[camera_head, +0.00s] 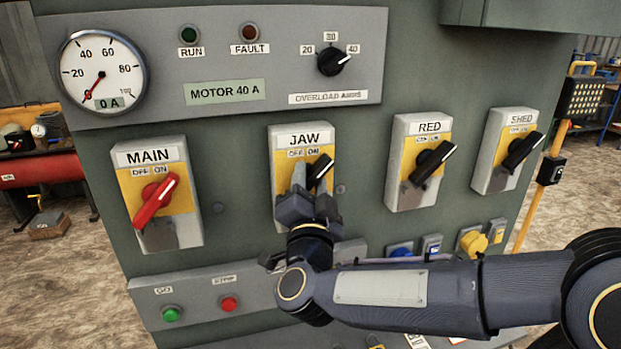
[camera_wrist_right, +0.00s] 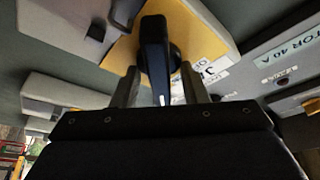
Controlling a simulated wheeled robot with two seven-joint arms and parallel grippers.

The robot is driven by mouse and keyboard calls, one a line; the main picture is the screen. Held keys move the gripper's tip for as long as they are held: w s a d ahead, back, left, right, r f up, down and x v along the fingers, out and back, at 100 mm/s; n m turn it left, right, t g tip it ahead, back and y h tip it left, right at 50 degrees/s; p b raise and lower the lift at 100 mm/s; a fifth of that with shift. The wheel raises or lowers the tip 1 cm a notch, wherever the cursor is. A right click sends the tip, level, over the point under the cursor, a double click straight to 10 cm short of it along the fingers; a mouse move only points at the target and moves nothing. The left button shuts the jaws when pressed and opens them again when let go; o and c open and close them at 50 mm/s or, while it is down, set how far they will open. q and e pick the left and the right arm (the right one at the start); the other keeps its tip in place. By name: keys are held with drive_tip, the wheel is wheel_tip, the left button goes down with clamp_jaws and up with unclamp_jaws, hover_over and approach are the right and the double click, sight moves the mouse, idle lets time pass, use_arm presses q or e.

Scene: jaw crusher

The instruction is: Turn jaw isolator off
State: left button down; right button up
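The JAW isolator is a grey box with a yellow plate (camera_head: 275,176) in the middle of the cabinet front. Its black rotary handle (camera_head: 320,168) tilts up and to the right, towards the ON label. My right gripper (camera_head: 312,184) is in front of it and hides the lower part of the handle. In the right wrist view, the handle (camera_wrist_right: 154,50) lies between the two fingers of my right gripper (camera_wrist_right: 161,84), which stand apart with some gap showing on the right side. Contact with the handle cannot be made out. My left gripper is not in view.
The MAIN isolator with a red handle (camera_head: 155,202) is to the left. The RED (camera_head: 433,165) and SHED (camera_head: 522,151) isolators are to the right. Green GO (camera_head: 170,314) and red STOP (camera_head: 229,304) buttons sit below. The ammeter (camera_head: 102,73) reads 0 A.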

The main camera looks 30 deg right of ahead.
clamp_jaws()
idle(0.3)
drive_tip(key=shift+f+n, duration=0.1)
drive_tip(key=shift+n, duration=0.2)
drive_tip(key=n+t+y+b, duration=0.1)
drive_tip(key=n+b, duration=0.1)
drive_tip(key=n, duration=0.1)
drive_tip(key=n+t+y+b, duration=0.1)
drive_tip(key=n+y, duration=0.1)
drive_tip(key=n, duration=0.2)
drive_tip(key=n+t+y+b, duration=0.1)
drive_tip(key=n+b, duration=0.1)
drive_tip(key=n, duration=0.2)
drive_tip(key=shift+y, duration=0.4)
drive_tip(key=n+y+b, duration=0.1)
drive_tip(key=n+y, duration=0.1)
drive_tip(key=n, duration=0.2)
drive_tip(key=n+y+b, duration=0.2)
drive_tip(key=n, duration=0.2)
drive_tip(key=shift+t+b, duration=0.3)
drive_tip(key=shift+w+a+n+g+y+b, duration=0.15)
drive_tip(key=shift+n+y+b, duration=0.55)
drive_tip(key=shift+n, duration=0.75)
drive_tip(key=shift+s+d+n+g+y+b, duration=0.1)
drive_tip(key=shift+n+g+y+b, duration=0.15)
drive_tip(key=shift+n+y+b, duration=0.85)
drive_tip(key=shift+n+h+p, duration=0.4)
drive_tip(key=shift+n+p, duration=0.05)
